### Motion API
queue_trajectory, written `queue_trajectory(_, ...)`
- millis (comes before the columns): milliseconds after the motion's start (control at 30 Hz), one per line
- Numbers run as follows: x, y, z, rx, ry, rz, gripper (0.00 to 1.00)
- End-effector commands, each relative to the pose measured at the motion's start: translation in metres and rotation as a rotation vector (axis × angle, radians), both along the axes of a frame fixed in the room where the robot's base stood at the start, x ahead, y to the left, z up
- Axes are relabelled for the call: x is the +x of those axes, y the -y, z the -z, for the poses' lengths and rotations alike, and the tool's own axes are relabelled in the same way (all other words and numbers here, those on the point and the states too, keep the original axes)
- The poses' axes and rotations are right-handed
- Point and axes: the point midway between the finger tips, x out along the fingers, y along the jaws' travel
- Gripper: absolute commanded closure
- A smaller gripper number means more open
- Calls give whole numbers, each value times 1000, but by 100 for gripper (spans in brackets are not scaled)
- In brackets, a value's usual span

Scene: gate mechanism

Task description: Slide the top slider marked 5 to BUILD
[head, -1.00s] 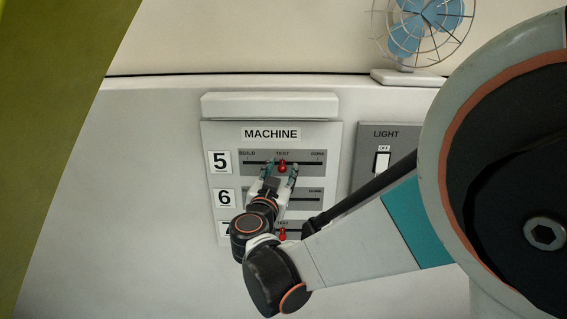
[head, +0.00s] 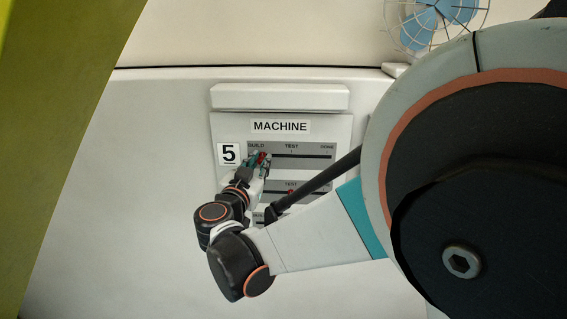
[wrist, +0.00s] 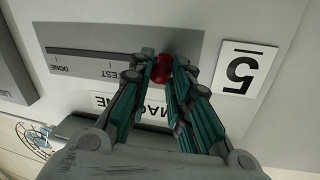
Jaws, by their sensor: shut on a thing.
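The top slider's red knob (head: 262,156) stands near the left end of its slot (head: 300,156), close under the BUILD label (head: 256,146) in the head view. The number 5 plate (head: 229,154) is just left of it. My gripper (head: 259,160) is shut on the knob. In the wrist view the red knob (wrist: 161,70) sits between the teal fingers of my gripper (wrist: 162,64); the view is upside down, and the BUILD label is hidden behind the fingers. The TEST and DONE labels show on the empty side of the slot.
The MACHINE panel (head: 343,128) is on the white wall. A second slider's red knob (head: 291,191) shows below, near TEST; my arm covers the lower rows. A fan (head: 436,22) stands above right.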

Motion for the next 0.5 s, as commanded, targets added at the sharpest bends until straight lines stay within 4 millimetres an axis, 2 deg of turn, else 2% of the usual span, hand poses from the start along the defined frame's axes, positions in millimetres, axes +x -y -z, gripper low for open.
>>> queue_trajectory(33, 0, -10, 1, 0, 0, -2, 100)
queue_trajectory(133, 0, -21, 0, 0, 0, -1, 100)
queue_trajectory(467, 0, -24, 0, 0, 0, -2, 100)
queue_trajectory(500, 0, -24, 0, 0, 0, -2, 75)
